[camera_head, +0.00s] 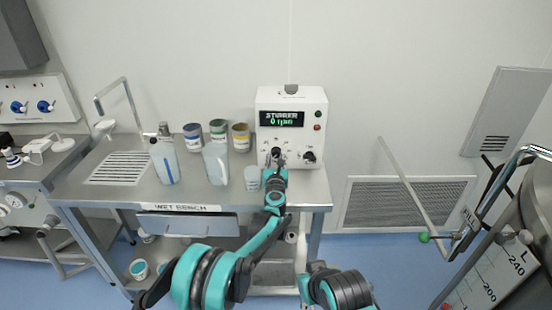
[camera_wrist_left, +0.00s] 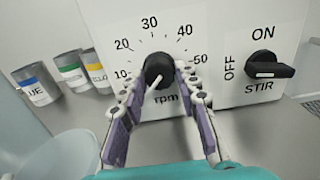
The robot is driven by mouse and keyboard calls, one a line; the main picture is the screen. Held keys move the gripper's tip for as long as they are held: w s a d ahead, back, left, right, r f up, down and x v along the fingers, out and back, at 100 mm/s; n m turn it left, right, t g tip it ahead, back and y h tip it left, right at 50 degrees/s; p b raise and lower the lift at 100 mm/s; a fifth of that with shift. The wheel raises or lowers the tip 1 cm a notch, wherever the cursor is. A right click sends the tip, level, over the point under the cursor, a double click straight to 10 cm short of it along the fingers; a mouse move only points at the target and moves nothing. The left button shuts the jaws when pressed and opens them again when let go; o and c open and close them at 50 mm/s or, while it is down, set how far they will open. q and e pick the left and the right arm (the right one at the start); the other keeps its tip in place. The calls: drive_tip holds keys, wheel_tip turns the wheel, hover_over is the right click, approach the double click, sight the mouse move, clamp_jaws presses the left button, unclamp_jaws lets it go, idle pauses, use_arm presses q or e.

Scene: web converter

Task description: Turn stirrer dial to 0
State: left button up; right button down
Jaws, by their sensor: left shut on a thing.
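The white stirrer box (camera_head: 291,100) stands at the back of the wet bench, and its green display (camera_head: 282,119) reads "STIRRER 0 rpm". The black rpm dial (camera_wrist_left: 158,70) has a scale around it, with 10 to 50 readable. Its white pointer line points down and to the left, below the 10 mark. My left gripper (camera_wrist_left: 158,82) is shut on the dial, one finger at each side. In the head view the left gripper (camera_head: 277,160) is at the box's lower front and covers the dial. My right gripper is out of view.
A black STIR switch (camera_wrist_left: 268,70) sits right of the dial, its handle roughly horizontal. Labelled cans (camera_head: 218,130), a clear jug (camera_head: 216,163) and a small cup (camera_head: 252,178) stand left of the box. A metal vessel (camera_head: 535,215) is at the far right.

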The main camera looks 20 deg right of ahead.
use_arm(q)
drive_tip(key=o, duration=1.1)
drive_tip(key=shift+o, duration=0.2)
drive_tip(key=v, duration=1.2)
